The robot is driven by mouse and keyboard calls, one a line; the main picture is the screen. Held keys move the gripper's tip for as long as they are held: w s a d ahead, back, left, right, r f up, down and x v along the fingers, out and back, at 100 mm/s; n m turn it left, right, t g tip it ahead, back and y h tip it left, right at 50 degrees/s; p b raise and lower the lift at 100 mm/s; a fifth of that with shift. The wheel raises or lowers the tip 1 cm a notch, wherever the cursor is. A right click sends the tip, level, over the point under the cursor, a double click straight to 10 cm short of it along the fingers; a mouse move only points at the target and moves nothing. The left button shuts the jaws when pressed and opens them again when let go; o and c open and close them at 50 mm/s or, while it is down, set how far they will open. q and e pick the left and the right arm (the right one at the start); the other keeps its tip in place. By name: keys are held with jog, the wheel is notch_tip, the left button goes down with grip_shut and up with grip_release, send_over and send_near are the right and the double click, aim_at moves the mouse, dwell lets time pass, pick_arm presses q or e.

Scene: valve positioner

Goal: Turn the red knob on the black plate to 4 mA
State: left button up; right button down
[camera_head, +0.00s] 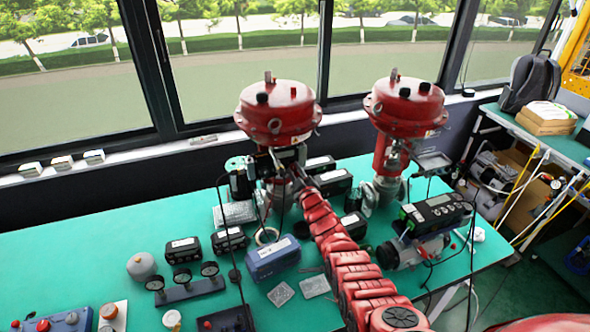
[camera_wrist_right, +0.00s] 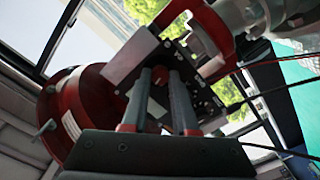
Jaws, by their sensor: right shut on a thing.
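My right gripper (camera_wrist_right: 161,78) is shut on the red knob (camera_wrist_right: 160,75), whose red end shows between the two grey fingers in the right wrist view. The knob stands on a black plate (camera_wrist_right: 207,98) with small screws and fittings, beside a red valve housing. In the head view my right arm reaches up to the left valve actuator (camera_head: 278,112), and my right gripper (camera_head: 296,174) is at the black parts under its red dome. The knob is hidden there. No readout or scale is legible in either view. My left gripper is not in view.
A second red valve actuator (camera_head: 404,108) stands to the right on the green table (camera_head: 100,230). A blue-grey box (camera_head: 272,257), a row of gauges (camera_head: 185,288) and several dark devices lie around my arm. Black cables hang near the valves.

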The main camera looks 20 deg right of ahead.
jog(key=shift+f+m+p, duration=0.1)
jog(key=shift+m+p, duration=0.2)
jog(key=shift+m, duration=1.1)
jog(key=c, duration=0.7)
grip_release()
jog(key=shift+s+p, duration=0.2)
jog(key=shift+p, duration=0.15)
jog(key=s+p, duration=0.2)
jog(key=s, duration=0.3)
jog(key=s+p, duration=0.2)
jog(key=s, duration=0.4)
jog(key=s+p, duration=0.2)
jog(key=s, duration=0.4)
jog(key=shift+d+p, duration=0.3)
jog(key=shift+p, duration=0.1)
